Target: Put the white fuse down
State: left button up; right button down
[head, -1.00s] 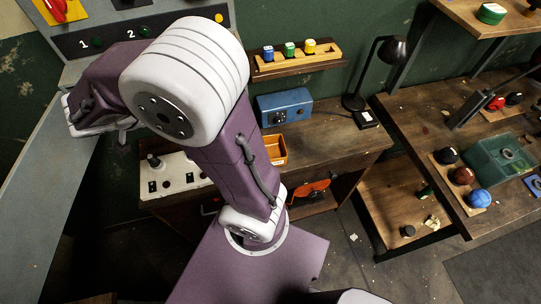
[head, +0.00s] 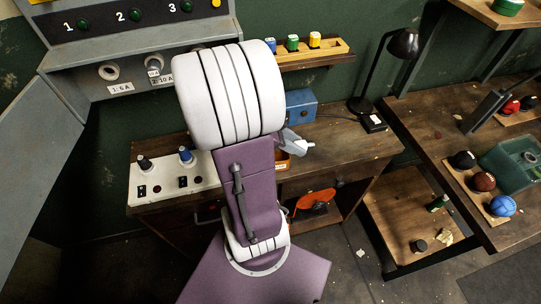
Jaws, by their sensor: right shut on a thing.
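My right gripper (head: 304,146) shows just to the right of my raised arm, above the workbench and close to the orange tray (head: 283,163). It is small in the picture and partly hidden behind my arm. It is shut, with a pale piece at its tip that I take for the white fuse; fuse and fingers are hard to tell apart. My left gripper is not in view.
The grey cabinet has round sockets (head: 108,71) labelled 1: 6 A and 2: 10 A. A wooden rack (head: 338,48) holds blue, green and yellow pieces. A blue box (head: 301,104), a black lamp (head: 403,44) and a white switch panel (head: 160,187) stand on the bench (head: 345,145).

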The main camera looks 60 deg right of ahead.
jog(key=w+f, duration=0.3)
jog(key=w+d+f, duration=0.1)
jog(key=w+f, duration=0.2)
jog(key=w+f+p, duration=0.1)
jog(key=w+f, duration=0.2)
jog(key=shift+w+d+f, duration=0.1)
jog(key=shift+w+d, duration=0.15)
jog(key=shift+d, duration=0.1)
jog(key=shift+w+d+f, duration=0.1)
jog(key=shift+w+f, duration=0.05)
jog(key=shift+f, duration=0.25)
jog(key=shift+f+b, duration=0.1)
jog(key=shift+b, duration=0.2)
jog(key=shift+f+b, duration=0.45)
jog(key=shift+b, duration=0.3)
